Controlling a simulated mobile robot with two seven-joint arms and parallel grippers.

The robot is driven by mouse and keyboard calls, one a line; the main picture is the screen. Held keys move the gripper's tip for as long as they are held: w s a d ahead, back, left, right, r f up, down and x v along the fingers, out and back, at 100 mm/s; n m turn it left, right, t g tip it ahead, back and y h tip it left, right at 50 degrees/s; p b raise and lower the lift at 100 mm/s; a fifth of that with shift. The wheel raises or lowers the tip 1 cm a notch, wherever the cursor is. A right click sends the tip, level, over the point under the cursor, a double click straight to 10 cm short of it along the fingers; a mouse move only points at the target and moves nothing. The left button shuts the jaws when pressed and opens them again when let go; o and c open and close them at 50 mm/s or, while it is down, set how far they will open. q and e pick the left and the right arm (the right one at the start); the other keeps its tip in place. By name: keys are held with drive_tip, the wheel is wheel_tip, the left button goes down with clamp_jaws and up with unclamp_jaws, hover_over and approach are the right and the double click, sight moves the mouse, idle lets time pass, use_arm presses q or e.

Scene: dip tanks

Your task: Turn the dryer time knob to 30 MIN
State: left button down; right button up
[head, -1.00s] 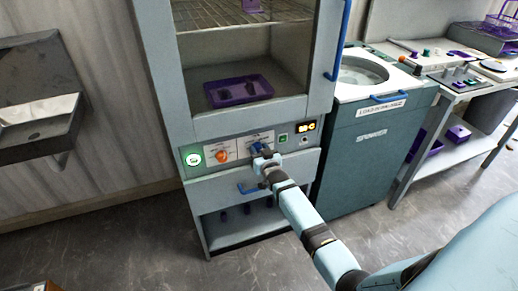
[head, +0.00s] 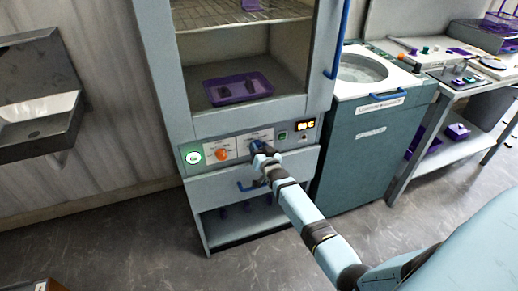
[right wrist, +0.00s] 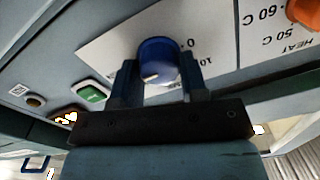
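The dryer's blue time knob (right wrist: 158,60) sits on a white label plate on the control panel. In the right wrist view, which is turned about upside down, "0" and part of "10" show beside it. "30" is not visible, and I cannot read the knob's pointer. My right gripper (head: 257,147) is at the panel, with its two fingers (right wrist: 160,75) on either side of the knob, seemingly touching it. In the head view the gripper mostly covers the knob. My left gripper is not in view.
A green switch (head: 282,136) and lit display (head: 305,125) are to the right. A blue drawer handle (head: 249,187) is below.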

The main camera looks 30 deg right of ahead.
drive_tip(key=o, duration=0.4)
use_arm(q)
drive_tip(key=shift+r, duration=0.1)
use_arm(e)
drive_tip(key=shift+s, duration=0.1)
use_arm(q)
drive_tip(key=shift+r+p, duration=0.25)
drive_tip(key=shift+p, duration=0.5)
use_arm(e)
drive_tip(key=v, duration=1.3)
drive_tip(key=shift+s, duration=0.35)
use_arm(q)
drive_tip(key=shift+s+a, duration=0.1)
